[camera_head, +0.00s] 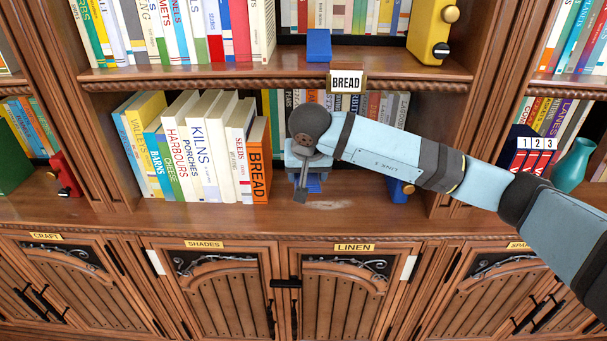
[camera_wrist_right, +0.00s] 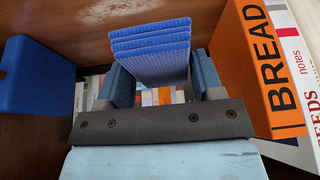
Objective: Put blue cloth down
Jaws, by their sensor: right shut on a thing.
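My right gripper (camera_head: 306,172) reaches into the middle shelf bay under the BREAD sign (camera_head: 346,83). In the right wrist view its two fingers (camera_wrist_right: 158,85) are shut on a folded blue cloth (camera_wrist_right: 150,45) with a woven texture and several layers. In the head view the cloth (camera_head: 314,185) shows only in part below the gripper, close over the shelf board (camera_head: 325,207). I cannot tell whether it touches the board. The orange BREAD book (camera_head: 259,165) stands just left of the gripper, and also shows in the wrist view (camera_wrist_right: 262,65). My left gripper is not in view.
A blue bookend (camera_head: 401,191) stands right of the gripper, partly behind my arm; the wrist view shows it too (camera_wrist_right: 35,80). A row of books (camera_head: 195,150) fills the bay's left side. Bare board lies around the cloth. A teal vase (camera_head: 572,165) stands far right.

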